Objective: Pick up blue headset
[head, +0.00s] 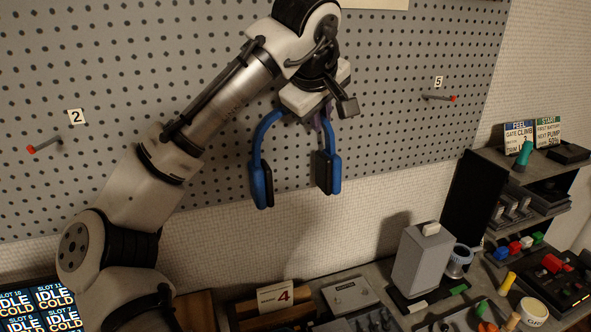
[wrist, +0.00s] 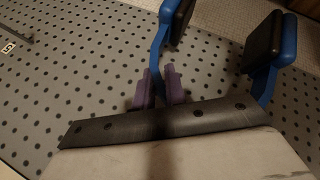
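The blue headset (head: 262,170) hangs in front of the pegboard with its ear cups down and black pads facing inward. The upper part of its band is hidden behind my gripper. My gripper (head: 318,122) is at the band, with a purple finger showing between the two sides of the headset. In the wrist view, two purple fingers (wrist: 160,85) stand with a small gap between them. The left blue band (wrist: 160,50) runs down to the fingers, and the right side goes behind the gripper body. I cannot see whether the fingers clasp the band, or what supports the headset.
The grey pegboard (head: 400,60) is close behind. Red-tipped pegs stick out at label 2 (head: 45,146) and label 5 (head: 440,97). Below is a cluttered bench with a grey box (head: 420,262), a white cup (head: 533,311) and panels. A shelf (head: 515,160) stands at right.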

